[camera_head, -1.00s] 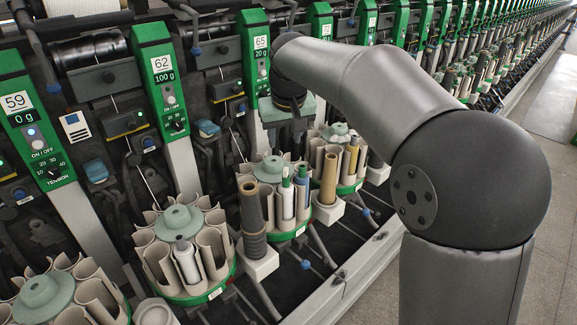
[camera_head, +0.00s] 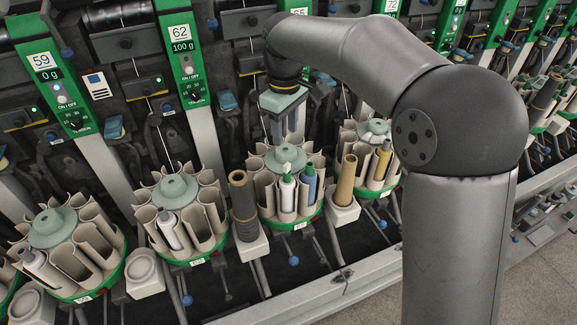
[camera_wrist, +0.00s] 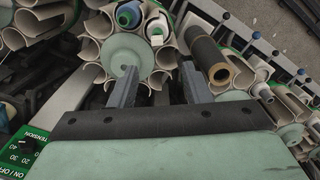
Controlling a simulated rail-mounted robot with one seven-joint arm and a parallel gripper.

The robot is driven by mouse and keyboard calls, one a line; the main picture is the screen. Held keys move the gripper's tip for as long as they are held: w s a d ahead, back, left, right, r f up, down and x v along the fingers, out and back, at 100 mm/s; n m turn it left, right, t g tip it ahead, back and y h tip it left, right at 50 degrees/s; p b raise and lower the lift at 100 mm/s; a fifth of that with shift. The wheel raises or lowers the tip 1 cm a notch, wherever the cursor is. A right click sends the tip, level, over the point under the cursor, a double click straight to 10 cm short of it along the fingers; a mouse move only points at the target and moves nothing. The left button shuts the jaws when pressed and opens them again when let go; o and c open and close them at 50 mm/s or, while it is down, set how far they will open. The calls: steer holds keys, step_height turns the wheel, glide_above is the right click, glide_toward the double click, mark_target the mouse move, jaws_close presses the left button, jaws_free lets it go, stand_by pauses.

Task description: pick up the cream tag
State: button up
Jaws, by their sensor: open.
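A small pale card (camera_head: 97,86) with a dark blue mark and print sits upright on the dark machine front, between the units numbered 59 and 62. It may be the cream tag; its shade looks near white. My gripper (camera_head: 287,137) is well to the right of the card, pointing down over the bobbin magazine of unit 65. In the wrist view my gripper (camera_wrist: 158,70) is open, its two grey fingers apart with nothing held. The card cannot be made out in the wrist view.
Round bobbin magazines (camera_head: 197,257) with green rims line the front. A dark grey cone tube (camera_head: 243,200) and a tan tube (camera_head: 346,180) stand beside them. Green control posts (camera_head: 185,65) rise behind. Clear floor (camera_head: 360,303) lies in front of the rail.

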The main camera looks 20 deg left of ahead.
mark_target(287, 164)
steer(key=f, duration=0.5)
steer(key=f+p, duration=0.1)
steer(key=f, duration=0.5)
steer(key=shift+w+d, duration=0.15)
steer(key=shift+w, duration=0.05)
steer(key=shift+c, duration=0.3)
steer(key=c, duration=0.7)
